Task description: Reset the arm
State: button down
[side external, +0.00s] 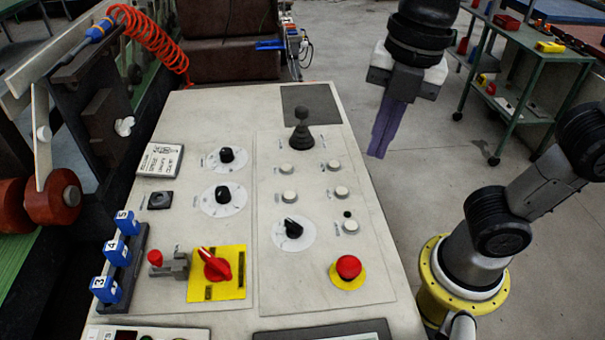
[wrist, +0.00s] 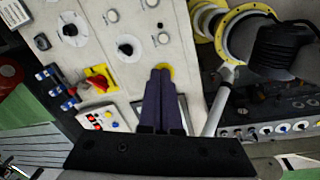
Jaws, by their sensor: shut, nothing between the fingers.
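My gripper (side external: 379,152) hangs in the air off the right edge of the control panel (side external: 213,108) in the side view, pointing down. Its dark purple fingers are together and empty. In the wrist view the closed fingers (wrist: 160,70) show over the panel, covering most of the red mushroom button, whose yellow ring (wrist: 170,70) peeks out. In the side view this red button (side external: 348,267) is plain at the panel's lower right.
The panel carries a black joystick (side external: 301,132), black rotary knobs (side external: 293,228), white buttons, a red switch on a yellow plate (side external: 217,268) and numbered blue blocks (side external: 117,252). A green cart (side external: 528,75) stands back right.

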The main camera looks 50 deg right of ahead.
jog(key=s+d+f+m+t, duration=0.1)
jog(key=d+m, duration=0.4)
jog(key=m, duration=0.6)
jog(key=s+d+f+m+t, duration=0.1)
jog(key=d+f+m+t, duration=0.2)
jog(key=m, duration=0.8)
notch_tip(320, 180, down, 3)
jog(key=d, duration=0.2)
jog(key=shift+d+h, duration=0.35)
jog(key=shift+h, duration=0.05)
